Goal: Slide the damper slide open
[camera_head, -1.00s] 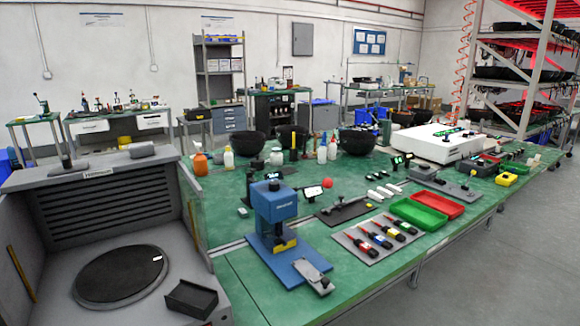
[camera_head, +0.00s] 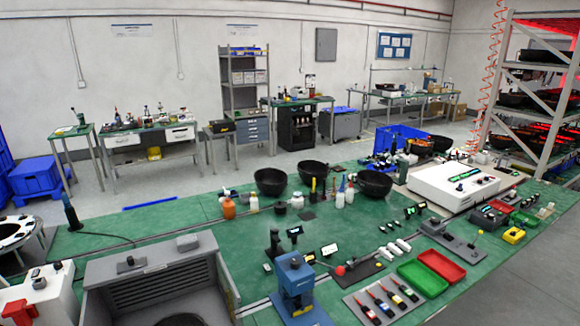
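No part is clearly recognisable as the damper slide. The grey louvred enclosure (camera_head: 150,290) at the lower left has a flat top with a small dark block (camera_head: 130,264) on it. A small grey piece (camera_head: 187,242) sits at its back edge. I cannot tell whether either piece is the slide. The enclosure's lower front is cut off by the picture edge, with only the top of a dark round plate (camera_head: 182,320) showing. Neither of my grippers is in view.
The green workbench (camera_head: 150,222) runs behind and right of the enclosure. A blue press (camera_head: 294,280), green tray (camera_head: 422,278) and red tray (camera_head: 441,264) stand right of it. A white unit with red parts (camera_head: 62,290) is at the lower left. Black bowls (camera_head: 313,174) stand farther back.

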